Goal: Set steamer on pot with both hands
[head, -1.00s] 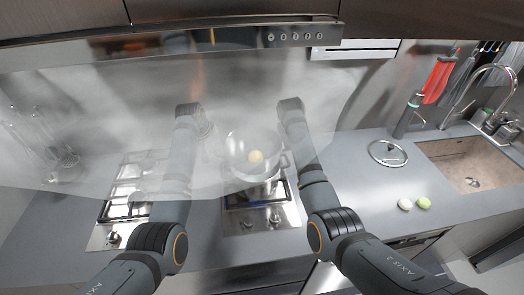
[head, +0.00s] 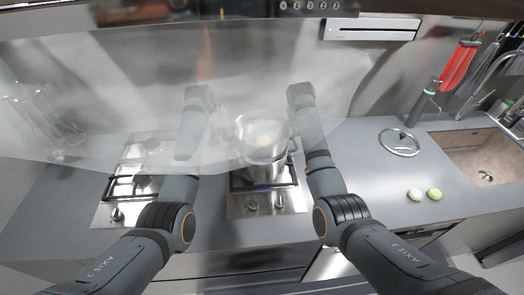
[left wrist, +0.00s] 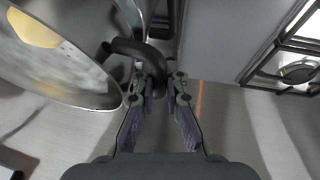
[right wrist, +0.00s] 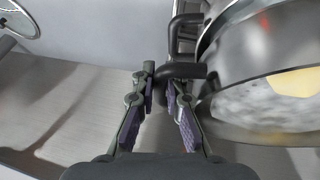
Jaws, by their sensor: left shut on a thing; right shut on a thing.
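My left gripper (left wrist: 158,88) is shut on a dark handle (left wrist: 135,48) at one side. My right gripper (right wrist: 165,88) is shut on a dark handle (right wrist: 188,70) at the opposite side. The fingertips are hard to see in the head view. I cannot tell whether steamer and pot rims touch.
A glass lid (head: 399,142) lies on the counter to the right, with a white round piece (head: 416,194) and a green one (head: 434,194) nearer. A sink (head: 480,160) is farther right. A second hob (head: 138,180) is at left. The hood's clear panel overlaps the view.

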